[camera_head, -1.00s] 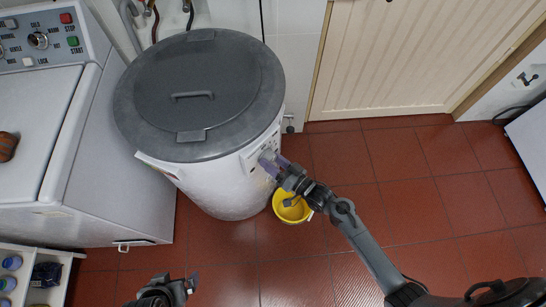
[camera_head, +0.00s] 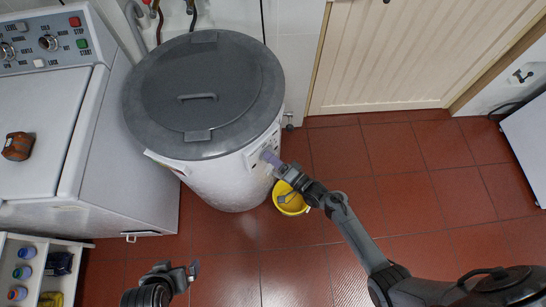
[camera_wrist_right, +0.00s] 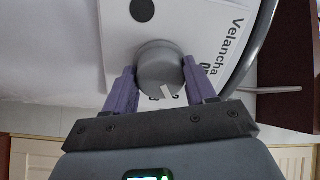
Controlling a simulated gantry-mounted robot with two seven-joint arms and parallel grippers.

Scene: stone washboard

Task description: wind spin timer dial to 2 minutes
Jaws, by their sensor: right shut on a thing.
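The white spin dryer with a grey round lid (camera_head: 205,95) stands at the upper left of centre in the head view. Its panel faces my right gripper (camera_head: 268,158). In the right wrist view, the grey round timer dial (camera_wrist_right: 160,66) sits between the two purple fingers of the right gripper (camera_wrist_right: 161,82), which are shut on it. A pale mark on the dial points down and slightly right. The scale is mostly hidden. A second, dark knob (camera_wrist_right: 142,10) shows above. My left gripper (camera_head: 188,272) hangs low over the floor, away from the dryer; its jaws are unclear.
A yellow bowl (camera_head: 290,205) stands on the red tiled floor below the right gripper. A white washing machine (camera_head: 110,150) stands left of the dryer, with a brown block (camera_head: 18,146) on top. A shelf with bottles (camera_head: 40,250) is at lower left.

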